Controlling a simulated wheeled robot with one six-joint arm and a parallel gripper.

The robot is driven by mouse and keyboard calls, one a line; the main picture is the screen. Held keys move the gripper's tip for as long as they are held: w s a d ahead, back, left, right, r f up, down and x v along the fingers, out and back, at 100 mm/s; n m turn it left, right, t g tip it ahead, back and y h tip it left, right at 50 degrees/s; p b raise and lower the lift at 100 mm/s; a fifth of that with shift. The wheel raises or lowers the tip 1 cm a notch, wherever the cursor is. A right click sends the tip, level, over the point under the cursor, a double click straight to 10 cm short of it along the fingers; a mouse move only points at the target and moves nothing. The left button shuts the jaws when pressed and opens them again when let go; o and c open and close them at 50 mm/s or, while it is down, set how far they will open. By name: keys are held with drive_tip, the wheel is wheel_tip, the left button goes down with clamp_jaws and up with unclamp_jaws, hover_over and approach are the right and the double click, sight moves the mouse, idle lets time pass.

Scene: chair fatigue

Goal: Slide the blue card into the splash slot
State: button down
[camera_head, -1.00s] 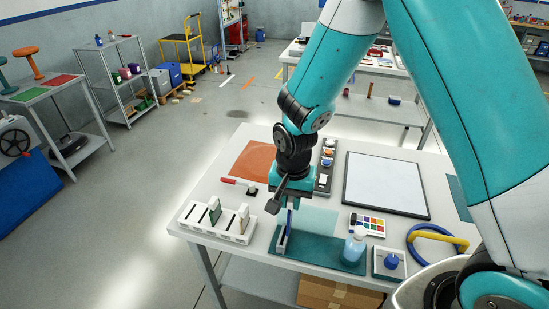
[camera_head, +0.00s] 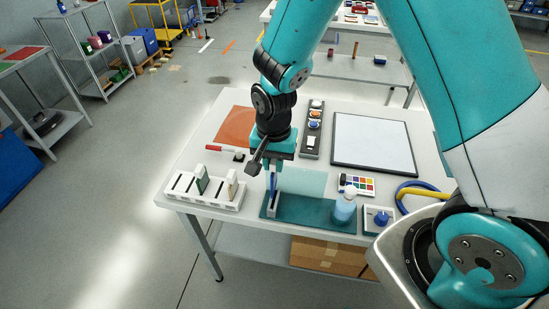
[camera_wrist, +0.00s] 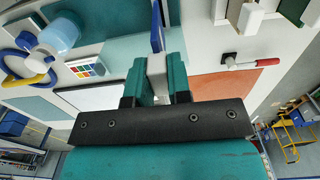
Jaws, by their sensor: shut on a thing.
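My gripper (camera_head: 273,167) is shut on the blue card (camera_head: 273,182), which stands upright on edge below the fingers. In the wrist view my gripper (camera_wrist: 158,68) has a finger on each side of the card, whose blue edge (camera_wrist: 155,30) shows beside a pale face. The card is at the left end of a dark teal base (camera_head: 310,213). A narrow grey upright holder (camera_head: 272,205), seemingly the splash slot, stands on that base directly under the card. I cannot tell whether the card's lower edge is inside it or just above.
A white slotted rack (camera_head: 180,187) with a green card (camera_head: 202,180) and a beige card (camera_head: 231,184) stands to the left. A colour palette (camera_head: 357,184) and a whiteboard (camera_head: 373,142) lie behind.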

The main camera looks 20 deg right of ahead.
sight(274, 181)
drive_tip(key=shift+f+b, duration=0.95)
drive_tip(key=shift+f, duration=0.7)
drive_tip(key=shift+f+b, duration=1.35)
drive_tip(key=shift+f, duration=0.65)
drive_tip(key=c, duration=1)
unclamp_jaws()
drive_tip(key=shift+r, duration=0.1)
wheel_tip(274, 181, up, 17)
drive_tip(key=shift+s+r+b, duration=0.1)
drive_tip(key=shift+r+b, duration=0.05)
drive_tip(key=shift+b, duration=0.75)
drive_tip(key=s+a+r+n+y, duration=0.1)
drive_tip(key=s+n, duration=0.3)
drive_tip(key=s, duration=0.2)
drive_tip(key=s+a+r+n+y, duration=0.1)
drive_tip(key=s+a+r+n, duration=0.1)
drive_tip(key=s+n, duration=0.3)
drive_tip(key=s+a+r+n+y, duration=0.1)
drive_tip(key=s+r+n+y, duration=0.1)
drive_tip(key=s+n, duration=0.3)
drive_tip(key=shift+s+a+r, duration=0.1)
drive_tip(key=shift+s+r, duration=0.05)
drive_tip(key=shift+s, duration=0.45)
drive_tip(key=shift+s+a+r, duration=0.1)
drive_tip(key=shift+s, duration=0.45)
